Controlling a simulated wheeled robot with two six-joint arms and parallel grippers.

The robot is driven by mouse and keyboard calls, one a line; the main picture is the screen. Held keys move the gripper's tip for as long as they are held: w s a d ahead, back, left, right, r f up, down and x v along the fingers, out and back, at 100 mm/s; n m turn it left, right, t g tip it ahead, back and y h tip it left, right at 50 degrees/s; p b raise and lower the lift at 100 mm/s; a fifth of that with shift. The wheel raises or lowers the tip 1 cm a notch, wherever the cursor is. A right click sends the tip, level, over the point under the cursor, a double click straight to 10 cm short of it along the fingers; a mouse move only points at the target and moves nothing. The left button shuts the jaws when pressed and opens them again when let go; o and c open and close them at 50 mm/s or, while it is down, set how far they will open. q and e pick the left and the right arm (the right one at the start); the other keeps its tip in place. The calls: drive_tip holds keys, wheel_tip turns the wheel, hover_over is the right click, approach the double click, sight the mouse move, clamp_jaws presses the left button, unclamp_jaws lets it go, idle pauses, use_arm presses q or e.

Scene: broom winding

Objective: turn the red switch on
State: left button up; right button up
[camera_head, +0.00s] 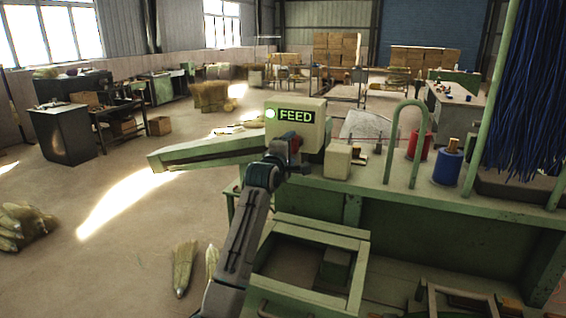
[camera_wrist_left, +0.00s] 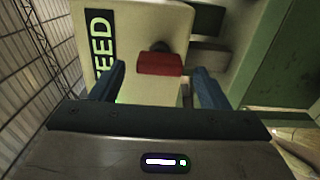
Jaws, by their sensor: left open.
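The red switch (camera_wrist_left: 159,64) is on the face of a cream control box (camera_head: 313,112) marked FEED. In the left wrist view it lies between the two blue fingers of my left gripper (camera_wrist_left: 160,88), which is open with a gap on both sides of it. In the head view my left gripper (camera_head: 286,147) is right in front of the box, and a small part of the red switch (camera_head: 290,136) shows behind it. My right gripper is not in view.
The box stands on a green machine bench with a green hoop (camera_head: 405,145), a red spool (camera_head: 419,143) and a blue spool (camera_head: 447,166) to the right. A green chute (camera_head: 205,152) extends left. Blue strands (camera_head: 541,85) hang at the right.

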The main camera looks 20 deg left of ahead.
use_arm(q)
drive_tip(key=s+b, duration=0.2)
drive_tip(key=s, duration=0.5)
drive_tip(key=shift+a+b, duration=0.15)
drive_tip(key=shift+b, duration=0.15)
